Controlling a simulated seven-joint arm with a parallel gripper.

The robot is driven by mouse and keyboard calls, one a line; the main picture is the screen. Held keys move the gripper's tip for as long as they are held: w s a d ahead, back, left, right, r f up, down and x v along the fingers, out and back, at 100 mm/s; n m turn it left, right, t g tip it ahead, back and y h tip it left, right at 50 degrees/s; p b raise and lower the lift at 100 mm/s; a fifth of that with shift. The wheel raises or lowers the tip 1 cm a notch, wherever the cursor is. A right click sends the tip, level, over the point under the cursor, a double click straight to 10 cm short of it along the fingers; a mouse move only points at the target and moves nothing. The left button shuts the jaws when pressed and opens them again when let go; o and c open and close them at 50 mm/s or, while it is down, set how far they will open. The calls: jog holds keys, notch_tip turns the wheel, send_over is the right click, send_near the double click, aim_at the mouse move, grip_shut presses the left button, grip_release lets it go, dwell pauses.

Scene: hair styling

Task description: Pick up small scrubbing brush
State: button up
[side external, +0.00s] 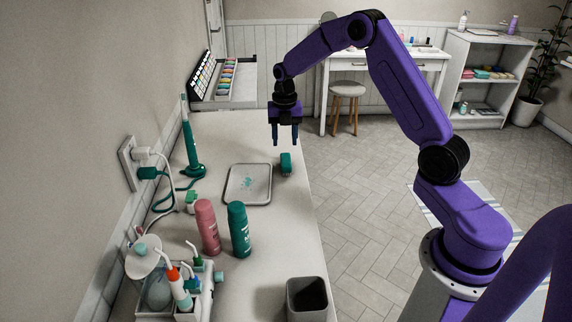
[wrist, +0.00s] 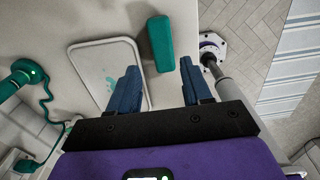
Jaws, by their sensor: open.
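The small scrubbing brush (side external: 286,164) is a green block on the white counter, beside the right edge of the grey tray. In the wrist view the brush (wrist: 160,44) lies ahead of my fingertips, between their lines. My gripper (side external: 285,142) is open and empty, pointing down above the counter near the brush. The underside of the brush is hidden.
A grey tray (side external: 233,198) lies left of the brush. A green electric toothbrush (side external: 189,140) stands by the wall. Pink (side external: 207,227) and green (side external: 239,229) bottles and a dark square bin (side external: 306,300) stand nearer the camera. The counter's right edge is close to the brush.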

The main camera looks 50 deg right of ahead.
aim_at(286, 160)
jog(key=shift+s+d+f, duration=0.1)
jog(key=shift+f, duration=2.05)
jog(key=shift+s+d+f, duration=0.1)
jog(key=shift+f, duration=2)
jog(key=c, duration=0.7)
